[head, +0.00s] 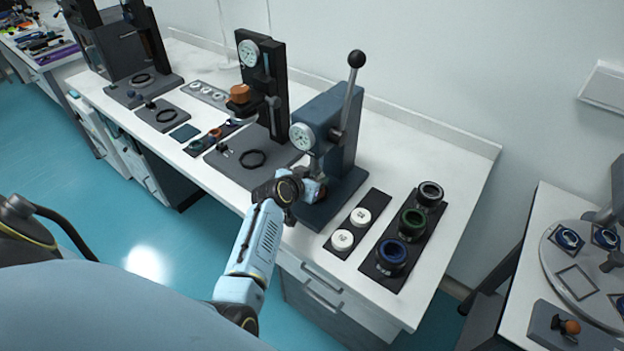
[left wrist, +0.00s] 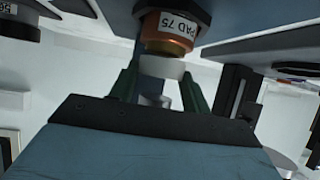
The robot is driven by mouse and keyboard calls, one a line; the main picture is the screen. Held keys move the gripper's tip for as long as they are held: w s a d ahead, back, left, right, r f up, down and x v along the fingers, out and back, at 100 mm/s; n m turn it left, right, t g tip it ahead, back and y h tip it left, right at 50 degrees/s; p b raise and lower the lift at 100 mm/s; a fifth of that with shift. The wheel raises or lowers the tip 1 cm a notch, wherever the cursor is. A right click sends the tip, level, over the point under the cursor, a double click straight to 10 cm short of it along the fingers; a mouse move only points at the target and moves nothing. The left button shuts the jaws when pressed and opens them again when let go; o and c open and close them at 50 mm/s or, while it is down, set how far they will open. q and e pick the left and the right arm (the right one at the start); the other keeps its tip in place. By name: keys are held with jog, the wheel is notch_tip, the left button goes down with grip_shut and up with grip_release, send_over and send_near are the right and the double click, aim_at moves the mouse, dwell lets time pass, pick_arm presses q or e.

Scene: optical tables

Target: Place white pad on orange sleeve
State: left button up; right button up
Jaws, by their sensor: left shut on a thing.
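My left gripper (head: 314,188) is at the foot of the blue press, in front of its column. In the left wrist view, the gripper (left wrist: 160,88) has its two green fingers shut on a white pad (left wrist: 161,67). The orange sleeve (left wrist: 168,43), with a white label reading PAD 75, sits under a dark fitting, right beside the pad in the picture. The pad lines up roughly with the sleeve's end; I cannot tell whether they touch. The gripper mostly hides this spot in the head view. My right gripper is not in view.
The blue press (head: 327,135) has a dial and a raised lever. Two white pads (head: 360,217) lie on a dark mat to its right, beside a mat with ringed parts (head: 413,222). A black press (head: 265,85) stands to the left.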

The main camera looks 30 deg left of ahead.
pick_arm(q)
jog(key=shift+s+f, duration=0.15)
jog(key=shift+f, duration=0.2)
jog(key=o, duration=1)
jog(key=shift+c, duration=0.2)
jog(key=shift+r, duration=0.15)
jog(key=shift+s+r, duration=0.1)
jog(key=shift+s, duration=0.05)
jog(key=p+v, duration=0.1)
jog(key=v, duration=1)
jog(key=shift+s+r, duration=0.2)
jog(key=shift+s, duration=0.1)
